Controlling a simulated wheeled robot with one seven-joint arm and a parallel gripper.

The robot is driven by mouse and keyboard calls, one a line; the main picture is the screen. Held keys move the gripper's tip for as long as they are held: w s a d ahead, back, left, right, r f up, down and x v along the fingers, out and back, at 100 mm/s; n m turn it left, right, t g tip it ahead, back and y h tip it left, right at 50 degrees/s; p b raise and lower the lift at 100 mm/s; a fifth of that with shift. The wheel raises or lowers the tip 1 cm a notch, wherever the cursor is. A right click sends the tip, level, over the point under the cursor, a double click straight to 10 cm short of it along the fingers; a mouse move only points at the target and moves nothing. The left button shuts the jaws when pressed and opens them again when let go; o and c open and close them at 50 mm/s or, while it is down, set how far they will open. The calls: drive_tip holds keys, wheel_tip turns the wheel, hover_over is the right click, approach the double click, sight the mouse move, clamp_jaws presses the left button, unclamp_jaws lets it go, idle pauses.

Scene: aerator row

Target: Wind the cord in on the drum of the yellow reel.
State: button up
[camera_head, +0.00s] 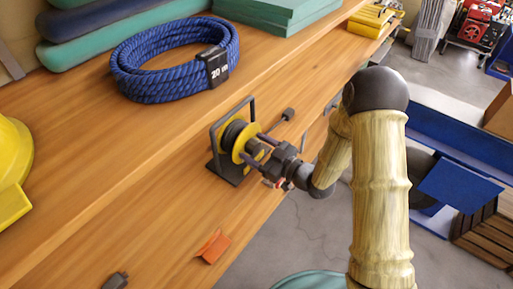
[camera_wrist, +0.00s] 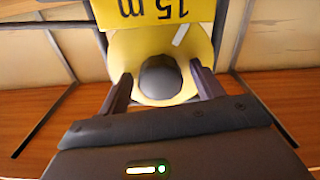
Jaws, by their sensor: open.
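The yellow reel (camera_head: 239,137) stands on the wooden bench in a dark frame. Dark cord or drum shows behind its yellow flange; how much cord is wound is hard to tell. My gripper (camera_head: 254,147) is open at the reel's near face. In the wrist view, my gripper (camera_wrist: 160,74) has one finger on each side of a dark round knob (camera_wrist: 160,80) in front of the yellow disc (camera_wrist: 150,45). Gaps seem to show beside the knob; contact is not clear. A yellow label (camera_wrist: 150,10) reads "15 m" upside down.
A blue rope coil (camera_head: 135,85) lies behind the reel. A dark knob on a rod (camera_head: 287,115) is right of it. An orange piece (camera_head: 214,246) and a dark small item (camera_head: 116,281) lie near the bench's front edge. Bench left of the reel is clear.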

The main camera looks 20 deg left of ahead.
drive_tip(key=c, duration=1)
